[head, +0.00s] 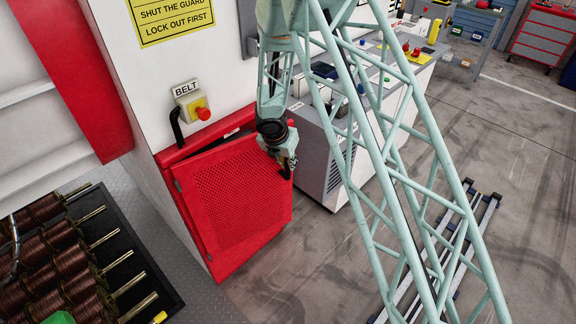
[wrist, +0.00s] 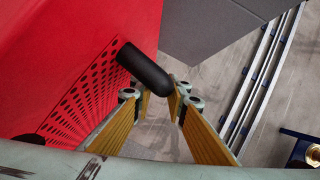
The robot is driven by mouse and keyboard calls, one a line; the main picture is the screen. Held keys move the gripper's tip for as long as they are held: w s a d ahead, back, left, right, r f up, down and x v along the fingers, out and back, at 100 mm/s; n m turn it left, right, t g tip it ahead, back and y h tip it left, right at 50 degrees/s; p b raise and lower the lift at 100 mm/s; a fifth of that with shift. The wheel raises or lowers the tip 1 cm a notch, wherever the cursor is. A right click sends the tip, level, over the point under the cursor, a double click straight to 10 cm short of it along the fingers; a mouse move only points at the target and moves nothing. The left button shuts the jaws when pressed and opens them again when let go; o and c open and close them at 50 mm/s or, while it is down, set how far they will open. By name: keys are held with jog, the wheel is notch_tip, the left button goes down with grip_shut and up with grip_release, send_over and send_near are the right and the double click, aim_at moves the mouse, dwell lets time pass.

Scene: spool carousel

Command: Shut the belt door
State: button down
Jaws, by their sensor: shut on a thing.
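The belt door (head: 232,192) is a red perforated panel low on the white machine wall, below the BELT sign (head: 186,88). It stands ajar, with a dark gap along its top between panel and red frame. My gripper (head: 288,164) is at the door's right edge. In the wrist view, the door (wrist: 75,60) fills the left side and its black rounded handle (wrist: 146,70) sticks out between the yellow-padded fingers of my gripper (wrist: 160,97), which are shut on it. My gripper hides the handle in the head view.
A red stop button (head: 202,113) sits above the door. A grey cabinet (head: 325,150) stands right of the door, close to my gripper. A black tray (head: 150,265) of copper spools is at lower left. Rails (head: 445,245) lie on the floor at right; floor between is clear.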

jog(key=shift+n, duration=0.6)
jog(key=shift+w+a+r+p, duration=0.1)
jog(key=shift+w+a+p, duration=0.2)
jog(key=shift+w+p, duration=0.4)
jog(key=shift+w+a+r+p, duration=0.1)
jog(key=shift+w+a+p, duration=0.2)
jog(key=shift+w+p, duration=0.35)
jog(key=shift+w+a+r+p, duration=0.1)
jog(key=shift+w+a+p, duration=0.2)
jog(key=shift+w+p, duration=0.35)
jog(key=shift+n+y, duration=0.5)
jog(key=shift+n, duration=0.3)
jog(key=w+a+p, duration=0.2)
jog(key=w+p, duration=0.1)
jog(key=w+a+p, duration=0.1)
jog(key=w+p, duration=0.1)
jog(key=shift+w+a, duration=0.1)
jog(key=shift+a, duration=0.1)
jog(key=c, duration=2.5)
grip_release()
jog(key=shift+w+f, duration=0.1)
jog(key=shift+c, duration=0.2)
jog(key=shift+s, duration=0.25)
jog(key=d+v, duration=0.1)
jog(key=v, duration=1)
jog(key=shift+s+a+r, duration=0.25)
jog(key=shift+a+r, duration=0.05)
jog(key=shift+a, duration=0.15)
